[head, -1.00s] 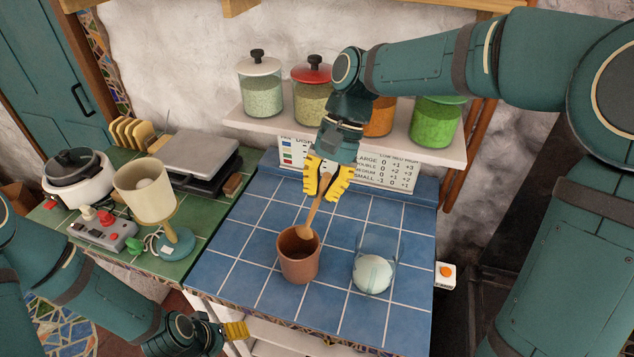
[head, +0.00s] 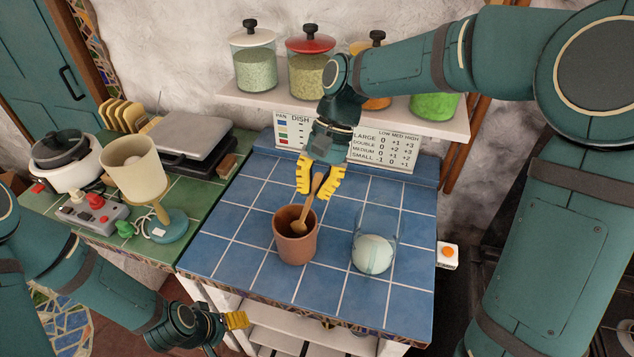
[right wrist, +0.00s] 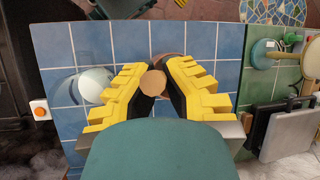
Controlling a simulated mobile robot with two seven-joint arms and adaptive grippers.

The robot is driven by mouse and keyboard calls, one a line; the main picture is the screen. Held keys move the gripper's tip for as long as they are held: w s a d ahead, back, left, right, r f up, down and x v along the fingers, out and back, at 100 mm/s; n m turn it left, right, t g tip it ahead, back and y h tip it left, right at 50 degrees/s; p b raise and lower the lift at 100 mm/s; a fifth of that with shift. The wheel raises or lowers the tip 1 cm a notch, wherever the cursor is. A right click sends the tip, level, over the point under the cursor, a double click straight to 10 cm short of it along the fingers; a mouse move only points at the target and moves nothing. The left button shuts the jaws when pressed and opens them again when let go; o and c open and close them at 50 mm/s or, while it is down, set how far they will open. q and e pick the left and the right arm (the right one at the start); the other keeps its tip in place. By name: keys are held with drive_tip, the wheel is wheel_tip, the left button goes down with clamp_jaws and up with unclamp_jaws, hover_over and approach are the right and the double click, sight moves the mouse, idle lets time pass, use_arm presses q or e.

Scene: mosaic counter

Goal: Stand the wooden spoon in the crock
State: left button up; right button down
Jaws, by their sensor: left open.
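The wooden spoon (head: 312,205) is upright but tilted, its bowl end down inside the mouth of the brown clay crock (head: 296,247). My right gripper (head: 319,184) is shut on the spoon's handle, above and just behind the crock. In the right wrist view the round handle end (right wrist: 153,83) sits between the yellow fingers, with part of the crock's rim (right wrist: 168,60) behind it. Whether the spoon touches the crock's bottom is hidden. My left gripper (head: 237,320) is open and empty, low in front of the counter.
A clear glass (head: 374,242) with a pale round thing inside stands right of the crock. A cream lamp (head: 135,175) and a control box (head: 92,213) are on the green counter at left. Jars line the shelf (head: 285,103) behind. Blue tiles (head: 225,262) left of the crock are bare.

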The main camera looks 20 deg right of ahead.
sight(310, 197)
drive_tip(key=shift+w+a+f+b, duration=0.15)
drive_tip(key=shift+f+b, duration=0.1)
drive_tip(key=shift+f, duration=0.4)
drive_tip(key=shift+w+f+b, duration=0.2)
drive_tip(key=shift+f+b, duration=0.1)
drive_tip(key=shift+f, duration=0.35)
drive_tip(key=shift+w+a+f+b, duration=0.15)
drive_tip(key=shift+f+b, duration=0.1)
drive_tip(key=shift+f, duration=0.4)
drive_tip(key=shift+c, duration=0.7)
unclamp_jaws()
drive_tip(key=shift+r, duration=0.1)
wheel_tip(310, 197, up, 8)
drive_tip(key=p, duration=0.7)
drive_tip(key=shift+f, duration=0.2)
drive_tip(key=shift+r+p, duration=1.05)
drive_tip(key=shift+r, duration=0.1)
